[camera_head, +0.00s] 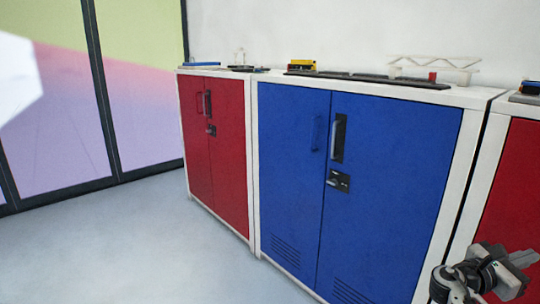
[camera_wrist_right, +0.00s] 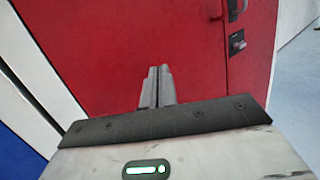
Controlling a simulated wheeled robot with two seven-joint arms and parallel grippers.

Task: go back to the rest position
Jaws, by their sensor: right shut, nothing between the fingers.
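My right gripper (camera_head: 524,258) is at the lower right of the head view, in front of the right red cabinet and beside the blue cabinet. In the right wrist view its two fingers (camera_wrist_right: 157,84) lie together, shut and empty, pointing towards a red cabinet door. I cannot tell how far the fingertips are from the door. My left gripper is not in view. A blurred white shape at the left edge of the head view is too close to make out.
A blue cabinet (camera_head: 285,160) stands between a red cabinet (camera_head: 227,125) and another red cabinet (camera_head: 515,200). A yellow item (camera_head: 302,64) and a white frame (camera_head: 435,63) are on top. Glass panels (camera_head: 140,90) stand at left. The floor (camera_head: 130,250) in front is clear.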

